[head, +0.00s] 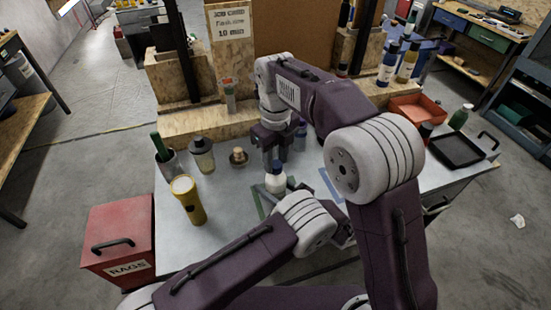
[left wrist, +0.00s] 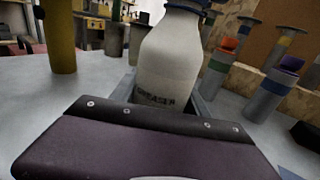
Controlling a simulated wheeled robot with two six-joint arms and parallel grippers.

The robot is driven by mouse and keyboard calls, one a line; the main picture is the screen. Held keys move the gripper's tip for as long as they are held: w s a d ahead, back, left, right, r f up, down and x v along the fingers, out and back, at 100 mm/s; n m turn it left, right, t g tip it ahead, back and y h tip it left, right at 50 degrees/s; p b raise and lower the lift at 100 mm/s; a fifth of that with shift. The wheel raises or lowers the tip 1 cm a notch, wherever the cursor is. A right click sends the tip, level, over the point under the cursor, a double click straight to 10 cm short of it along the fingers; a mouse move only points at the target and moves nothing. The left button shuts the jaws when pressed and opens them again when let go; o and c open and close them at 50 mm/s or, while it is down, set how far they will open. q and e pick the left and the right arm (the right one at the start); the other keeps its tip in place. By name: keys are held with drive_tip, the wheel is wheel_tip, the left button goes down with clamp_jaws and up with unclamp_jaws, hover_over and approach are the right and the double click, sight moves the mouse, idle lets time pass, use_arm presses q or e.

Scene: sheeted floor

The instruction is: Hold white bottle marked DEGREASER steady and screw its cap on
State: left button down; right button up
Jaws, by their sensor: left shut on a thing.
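The white bottle (head: 276,184) stands upright on the grey table near its middle in the head view. It fills the centre of the left wrist view (left wrist: 168,62), with dark lettering low on its front that is partly cut off. A blue band, perhaps the cap (left wrist: 193,4), shows at the bottle's neck, cut by the picture edge. My right gripper (head: 273,160) points down right over the bottle's top. Whether its fingers are closed on the cap is unclear.
A yellow flashlight (head: 188,200), a jar (head: 202,155) and a brown-topped piece (head: 238,157) stand left of the bottle. A red RAGS box (head: 118,242) is at the left. An orange tray (head: 418,108) and black tray (head: 457,150) lie right.

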drive_tip(key=shift+o, duration=0.9)
drive_tip(key=shift+r, duration=2.3)
drive_tip(key=shift+c, duration=0.4)
